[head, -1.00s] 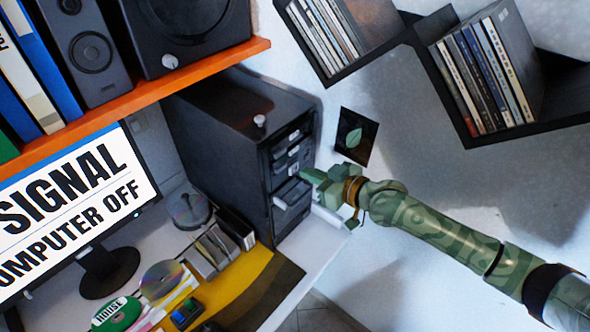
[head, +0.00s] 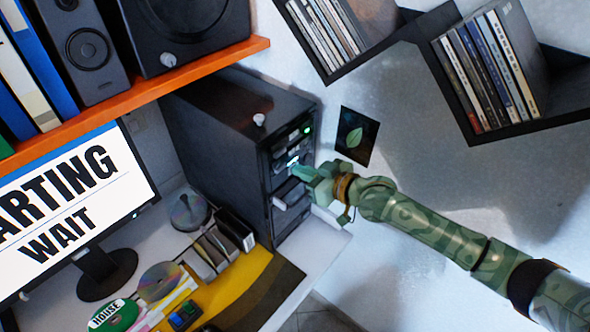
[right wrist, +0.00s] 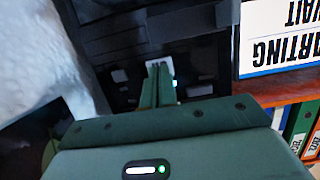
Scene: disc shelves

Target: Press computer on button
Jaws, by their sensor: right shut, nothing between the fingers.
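The black computer tower (head: 225,140) stands on the white desk under the orange shelf. A green light and a pale light glow on its front panel (head: 292,155). My right gripper (head: 302,170) is shut and empty, with its fingertips at the upper front of the tower. In the right wrist view the shut fingers (right wrist: 158,85) point at a small pale square (right wrist: 159,66) on the dark front; whether they touch it I cannot tell. The monitor (head: 60,205) shows cut-off words "ARTING" and "WAIT". My left gripper is not in view.
An orange shelf (head: 150,95) with speakers and binders runs above the desk. Discs, a disc rack (head: 215,250) and a yellow mat (head: 250,285) lie in front of the tower. Black wall shelves (head: 500,125) hold cases at the upper right.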

